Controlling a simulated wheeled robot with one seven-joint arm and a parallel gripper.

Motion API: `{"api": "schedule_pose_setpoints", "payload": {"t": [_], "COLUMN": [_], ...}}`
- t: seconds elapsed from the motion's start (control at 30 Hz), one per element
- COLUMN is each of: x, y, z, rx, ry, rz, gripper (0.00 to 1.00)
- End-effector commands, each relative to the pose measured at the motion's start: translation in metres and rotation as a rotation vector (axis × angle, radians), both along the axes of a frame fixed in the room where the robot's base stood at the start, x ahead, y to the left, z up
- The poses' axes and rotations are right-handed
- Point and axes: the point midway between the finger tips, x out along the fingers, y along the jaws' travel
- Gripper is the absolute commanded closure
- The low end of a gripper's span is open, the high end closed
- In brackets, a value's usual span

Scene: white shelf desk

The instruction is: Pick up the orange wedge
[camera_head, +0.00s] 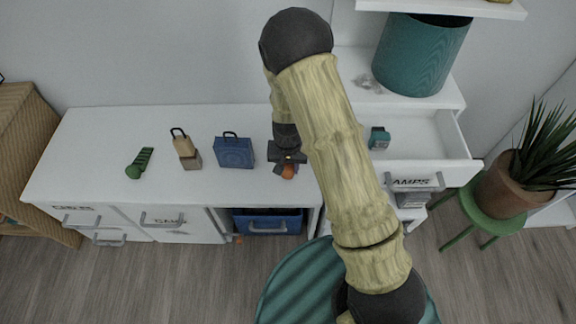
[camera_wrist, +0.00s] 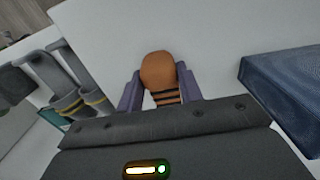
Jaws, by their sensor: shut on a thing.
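The orange wedge (camera_head: 288,171) is at my gripper (camera_head: 287,160), over the white desk top near its front edge. In the wrist view, the orange thing (camera_wrist: 158,70) has a rounded brown-orange end and a dark-striped lower part. It sits between the two purple fingers of my gripper (camera_wrist: 160,88), which are closed on its sides. I cannot tell whether it touches the desk or is lifted. The lower part of it is hidden by the gripper body.
A blue bag-like box (camera_head: 234,152) stands left of my gripper, and also shows in the wrist view (camera_wrist: 288,92). Further left are a padlock-like block (camera_head: 186,150) and a green screw-like thing (camera_head: 139,163). An open drawer (camera_head: 428,150) with a teal item (camera_head: 379,138) lies right.

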Motion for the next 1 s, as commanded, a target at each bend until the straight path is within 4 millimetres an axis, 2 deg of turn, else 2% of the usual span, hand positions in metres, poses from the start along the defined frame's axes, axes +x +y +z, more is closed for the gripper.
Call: {"api": "schedule_pose_setpoints", "payload": {"t": [0.27, 0.37, 0.73, 0.83, 1.0], "x": [0.000, 0.001, 0.000, 0.000, 0.000], "y": [0.000, 0.000, 0.000, 0.000, 0.000], "z": [0.005, 0.017, 0.087, 0.097, 0.101], "rx": [0.001, 0.001, 0.001, 0.000, 0.000], "ry": [-0.001, -0.002, -0.003, 0.000, 0.000], "rz": [0.001, 0.001, 0.001, 0.002, 0.000], "gripper": [0.89, 0.89, 0.89, 0.89, 0.89]}}
